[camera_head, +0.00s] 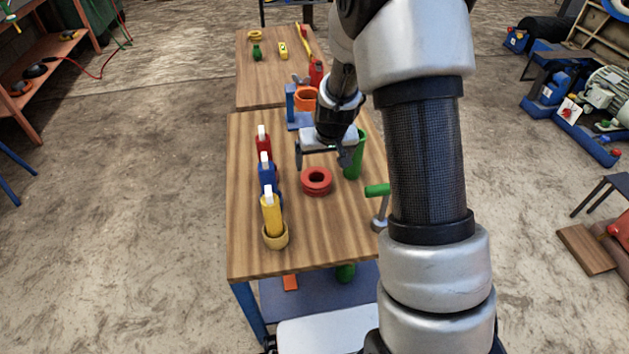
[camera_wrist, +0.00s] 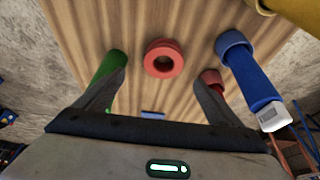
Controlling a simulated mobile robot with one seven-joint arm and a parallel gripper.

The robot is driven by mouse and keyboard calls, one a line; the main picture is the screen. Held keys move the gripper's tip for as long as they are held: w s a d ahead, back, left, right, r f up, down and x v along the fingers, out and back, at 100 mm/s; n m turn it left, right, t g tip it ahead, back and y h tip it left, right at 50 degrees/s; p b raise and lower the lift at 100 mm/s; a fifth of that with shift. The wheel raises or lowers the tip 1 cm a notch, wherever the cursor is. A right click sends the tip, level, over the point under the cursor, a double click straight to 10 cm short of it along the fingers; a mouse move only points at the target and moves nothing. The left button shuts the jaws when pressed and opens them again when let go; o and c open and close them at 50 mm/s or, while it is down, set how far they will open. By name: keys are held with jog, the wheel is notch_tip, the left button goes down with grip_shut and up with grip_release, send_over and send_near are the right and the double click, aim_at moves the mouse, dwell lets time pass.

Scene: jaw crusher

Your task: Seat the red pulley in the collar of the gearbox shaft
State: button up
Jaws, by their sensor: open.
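The red pulley (camera_head: 316,181) is a thick ring lying flat on the wooden table, its hole facing up. In the wrist view the pulley (camera_wrist: 163,57) shows ahead of and between my fingers, with bare wood around it. My gripper (camera_head: 321,163) is open and empty above the table, just behind the pulley in the head view and apart from it. In the wrist view its two fingers (camera_wrist: 159,80) are spread wide. An orange collar-like ring (camera_head: 305,98) sits by a blue upright behind my gripper; I cannot tell whether this is the gearbox shaft's collar.
Red (camera_head: 263,145), blue (camera_head: 267,170) and yellow (camera_head: 271,213) white-topped pieces stand along the left. A green cylinder (camera_head: 356,158) stands close right of my gripper. A green-handled piece (camera_head: 378,192) is at the right edge. The table's front middle is clear.

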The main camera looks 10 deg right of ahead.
aim_at(321, 170)
jog(key=b+x, duration=0.1)
jog(key=x, duration=0.6)
jog(key=shift+w, duration=0.1)
jog(key=b+x, duration=0.1)
jog(key=x, duration=0.1)
jog(key=b+x, duration=0.1)
jog(key=x, duration=0.1)
jog(key=shift+a, duration=0.4)
jog(key=shift+w+f, duration=0.3)
jog(key=shift+f, duration=0.25)
jog(key=shift+c, duration=0.5)
jog(key=c, duration=1.8)
jog(key=shift+r, duration=0.2)
jog(key=shift+c, duration=1.1)
